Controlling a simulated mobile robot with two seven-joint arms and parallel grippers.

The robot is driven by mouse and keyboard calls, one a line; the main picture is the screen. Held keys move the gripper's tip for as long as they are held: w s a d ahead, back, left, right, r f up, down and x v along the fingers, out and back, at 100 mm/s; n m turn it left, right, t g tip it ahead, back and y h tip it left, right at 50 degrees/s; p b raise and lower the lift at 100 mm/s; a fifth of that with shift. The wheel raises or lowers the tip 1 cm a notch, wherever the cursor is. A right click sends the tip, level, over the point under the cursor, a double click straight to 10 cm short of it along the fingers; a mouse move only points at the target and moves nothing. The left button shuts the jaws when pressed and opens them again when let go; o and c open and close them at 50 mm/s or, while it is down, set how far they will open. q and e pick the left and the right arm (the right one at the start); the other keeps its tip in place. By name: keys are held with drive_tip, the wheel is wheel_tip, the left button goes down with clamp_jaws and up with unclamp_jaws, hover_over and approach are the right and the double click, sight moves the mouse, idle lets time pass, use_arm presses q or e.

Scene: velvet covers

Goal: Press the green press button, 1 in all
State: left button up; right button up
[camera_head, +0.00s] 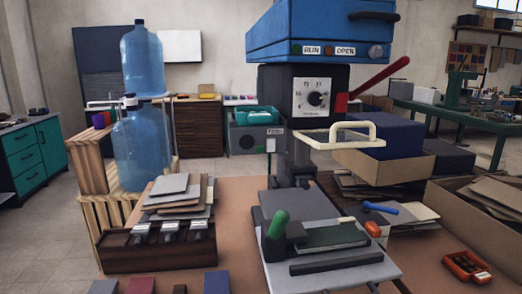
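A press stands at the centre with a blue head (325,30) on a dark column. On the lower front of the head, a small round button (297,49) that looks green sits beside a RUN label. A small orange-looking button (327,50) sits beside an OPEN label. A larger grey knob (375,52) is at the right end of that face. Below the head is a dial (316,98). A green rounded handle (278,223) stands upright on the press bed (345,268). Neither of my grippers shows in the head view.
A red lever (380,77) and a cream handle (342,138) stick out to the right of the press. A dark wooden rack (160,252) and stacked sheets (178,190) lie to the left. A cardboard box (470,225) and an orange tray (466,267) are at right.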

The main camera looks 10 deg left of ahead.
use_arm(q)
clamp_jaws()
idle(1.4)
